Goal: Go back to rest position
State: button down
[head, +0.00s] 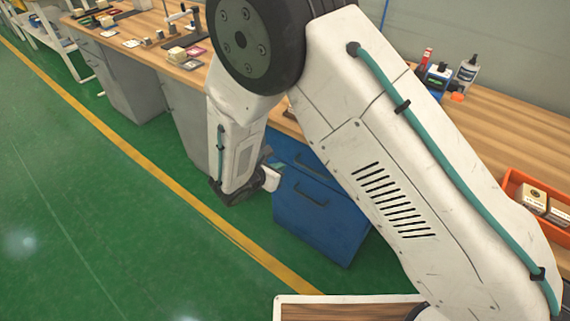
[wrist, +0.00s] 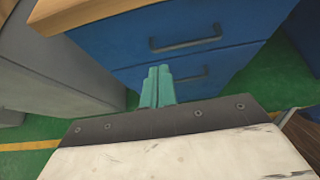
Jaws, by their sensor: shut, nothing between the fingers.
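My gripper (wrist: 157,88) shows in the wrist view with its two teal fingers pressed together and nothing between them. It points toward the front of a blue drawer cabinet (wrist: 200,42) under the workbench. In the head view my arm crosses the picture from lower right to upper middle and bends down, its wrist end in front of the same blue cabinet (head: 310,225). My own arm hides most of the gripper there. I cannot tell the exact gap between fingers and cabinet.
A long wooden workbench (head: 145,48) holds small boxes and tools. An orange tray (head: 516,178) with boxes and several bottles (head: 467,72) stand at right. A grey cabinet (wrist: 60,60) is left of the blue one. The green floor (head: 80,200) with a yellow line is clear at left.

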jog(key=shift+s+a+r, duration=0.15)
jog(key=shift+s, duration=0.1)
jog(key=s+d+r+m+g+y, duration=0.3)
jog(key=s+d+r+m+g, duration=0.1)
jog(key=s+d+r+m, duration=1)
jog(key=s+d+r+m+g+y, duration=0.4)
jog(key=s+d+r+m, duration=1.1)
jog(key=r, duration=0.4)
jog(key=shift+s+d+r, duration=0.2)
jog(key=shift+d+r, duration=0.1)
jog(key=shift+d, duration=0.35)
